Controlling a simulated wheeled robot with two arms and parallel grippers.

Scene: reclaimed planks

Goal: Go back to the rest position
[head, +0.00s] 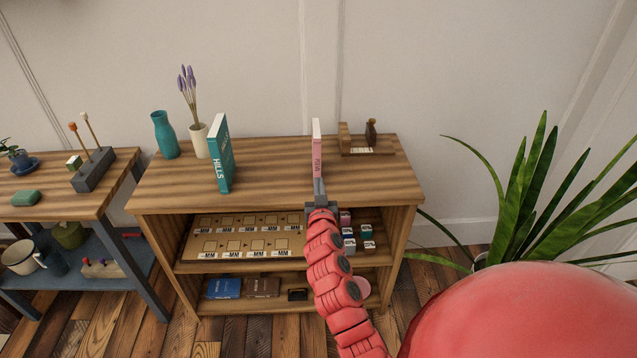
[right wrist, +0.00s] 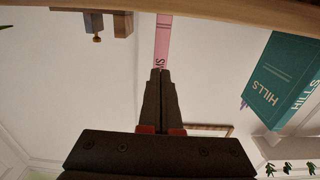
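My right gripper (head: 319,183) reaches to the front of the wooden shelf's top (head: 270,180). In the right wrist view its two dark fingers (right wrist: 160,72) are together at the tips, with nothing visible between them. A pink book (head: 317,150) stands upright on the shelf top just past the fingertips. Its spine (right wrist: 163,40) runs behind the tips in the right wrist view, and I cannot tell whether they touch it. The fingers hide part of the book. My left gripper is in neither view.
A teal book (head: 220,155), a teal vase (head: 165,135) and a cream flower pot (head: 199,140) stand left of the pink book. A wooden bookend (head: 346,138) is right. A side table (head: 60,205) stands left, a large plant (head: 530,195) right. Small boxes (head: 348,240) sit below.

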